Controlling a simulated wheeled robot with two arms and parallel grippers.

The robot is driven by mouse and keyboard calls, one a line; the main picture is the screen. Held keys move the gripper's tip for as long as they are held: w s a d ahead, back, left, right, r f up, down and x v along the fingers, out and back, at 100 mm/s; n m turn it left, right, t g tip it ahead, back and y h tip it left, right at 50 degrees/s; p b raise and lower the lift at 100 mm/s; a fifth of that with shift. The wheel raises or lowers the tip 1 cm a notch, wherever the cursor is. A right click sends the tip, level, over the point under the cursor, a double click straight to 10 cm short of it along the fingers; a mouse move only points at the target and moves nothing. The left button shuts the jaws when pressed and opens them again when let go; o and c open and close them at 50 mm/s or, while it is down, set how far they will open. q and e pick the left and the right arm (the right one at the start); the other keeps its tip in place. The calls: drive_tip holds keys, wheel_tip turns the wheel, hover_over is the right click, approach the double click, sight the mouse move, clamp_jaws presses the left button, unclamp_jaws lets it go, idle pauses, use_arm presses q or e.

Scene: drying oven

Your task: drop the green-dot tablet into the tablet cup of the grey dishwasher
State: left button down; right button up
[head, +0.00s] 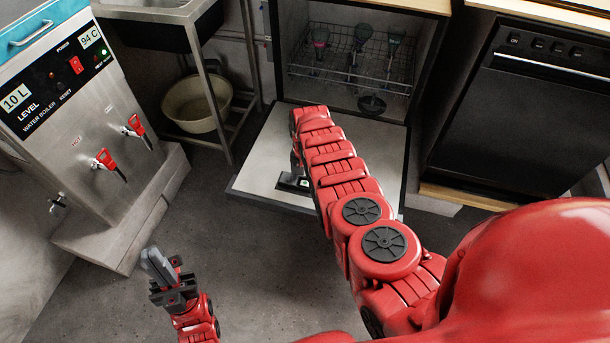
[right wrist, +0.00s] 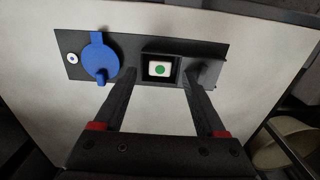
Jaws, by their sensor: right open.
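The white tablet with a green dot (right wrist: 160,69) lies in the square tablet cup (right wrist: 147,81) of a dark panel (right wrist: 120,52) on the dishwasher's lowered door (head: 262,160). The panel also shows in the head view (head: 287,183), partly hidden by my right arm. My right gripper (right wrist: 159,76) is open, with one fingertip on each side of the cup and nothing held between them. Whether the fingertips touch the panel is unclear. My left gripper (head: 157,266) is low over the floor, away from the door; its jaw gap does not show clearly.
A blue round cap (right wrist: 100,58) is beside the cup on the panel. A wire rack (head: 350,68) with utensils is inside the open dishwasher. A water boiler (head: 80,110) stands left, a basin (head: 197,104) under a sink, and a black appliance (head: 520,110) right. Floor in front is clear.

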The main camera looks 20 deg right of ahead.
wheel_tip(320, 180, up, 17)
drive_tip(key=p, duration=0.5)
drive_tip(key=shift+r, duration=0.15)
idle(0.5)
